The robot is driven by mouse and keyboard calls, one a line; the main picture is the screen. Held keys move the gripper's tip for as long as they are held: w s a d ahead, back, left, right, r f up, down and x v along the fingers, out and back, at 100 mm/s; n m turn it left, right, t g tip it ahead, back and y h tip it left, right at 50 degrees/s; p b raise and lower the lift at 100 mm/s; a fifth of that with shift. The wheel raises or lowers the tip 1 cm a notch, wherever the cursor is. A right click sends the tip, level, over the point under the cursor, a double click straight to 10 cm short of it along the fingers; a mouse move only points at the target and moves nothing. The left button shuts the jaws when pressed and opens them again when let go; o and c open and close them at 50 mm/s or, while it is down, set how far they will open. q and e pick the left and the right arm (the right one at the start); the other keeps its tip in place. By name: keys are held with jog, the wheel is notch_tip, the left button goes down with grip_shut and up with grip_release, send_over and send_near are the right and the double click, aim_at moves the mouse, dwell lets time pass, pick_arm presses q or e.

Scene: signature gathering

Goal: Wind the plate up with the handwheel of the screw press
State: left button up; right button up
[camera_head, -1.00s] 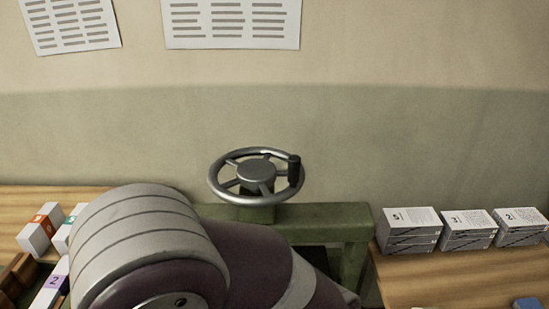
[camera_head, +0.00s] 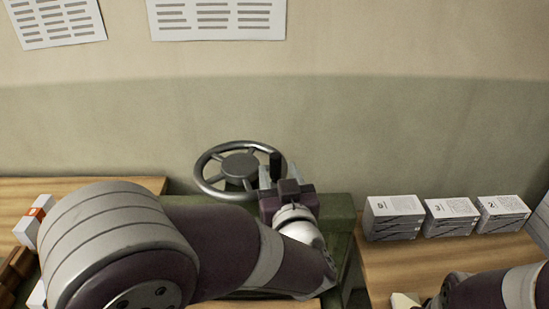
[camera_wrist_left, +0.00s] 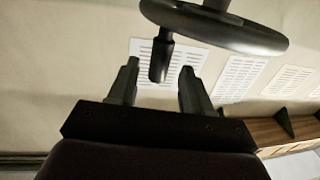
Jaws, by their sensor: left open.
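The grey metal handwheel (camera_head: 207,180) sits on top of the green screw press (camera_head: 335,212). Its dark upright knob (camera_head: 275,160) is at the right of the rim, and it also shows in the left wrist view (camera_wrist_left: 161,60). My left gripper (camera_head: 273,172) is open at the knob. In the left wrist view the knob hangs between the two fingertips (camera_wrist_left: 158,75), with a visible gap on each side. My left arm hides most of the press below the wheel, and the plate cannot be made out. My right gripper is out of view.
White stacks (camera_head: 393,218) stand on the wooden table (camera_head: 385,268) to the right. White boxes (camera_head: 28,228) with coloured labels are at the left, beside my arm. My right forearm shows at the lower right. The wall with printed sheets (camera_head: 217,18) is behind.

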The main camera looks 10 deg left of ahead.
aim_at(278, 167)
pick_arm(q)
jog(key=shift+p+x, duration=0.3)
jog(key=shift+x, duration=1.65)
grip_shut()
jog(key=shift+w, duration=0.15)
